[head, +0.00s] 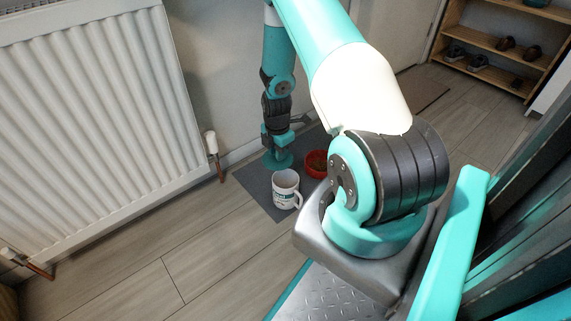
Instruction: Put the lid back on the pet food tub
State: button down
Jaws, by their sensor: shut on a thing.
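The pet food tub (285,192) is a white, mug-like container with a side handle and printed lettering. It stands upright on a dark grey mat, with its open top facing up. A flat teal round lid (278,161) is just behind the tub, up and slightly left of it in the head view. My gripper (277,150) points down at the lid and is shut on it. The fingertips are small and partly hidden, so the exact grip is unclear. I cannot tell whether the lid touches the mat.
A red bowl (315,160) with brown food sits right of the lid, partly behind my arm. A white radiator (95,110) and its valve (211,142) stand at the left. A shoe rack (500,45) is far right. Floor in front of the mat is clear.

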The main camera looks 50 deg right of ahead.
jog(key=f, duration=0.1)
jog(key=s+d+f+n, duration=0.1)
jog(key=d+f, duration=0.1)
jog(key=shift+s+n+b, duration=0.25)
jog(key=shift+n+b, duration=0.1)
jog(key=shift+n, duration=0.05)
notch_tip(320, 180, down, 6)
jog(key=b, duration=0.5)
jog(key=shift+f, duration=0.15)
jog(key=shift+p, duration=0.45)
dwell(0.7)
jog(key=shift+f+p, duration=0.15)
jog(key=shift+p, duration=0.2)
dwell(1.4)
jog(key=shift+c, duration=2)
grip_release()
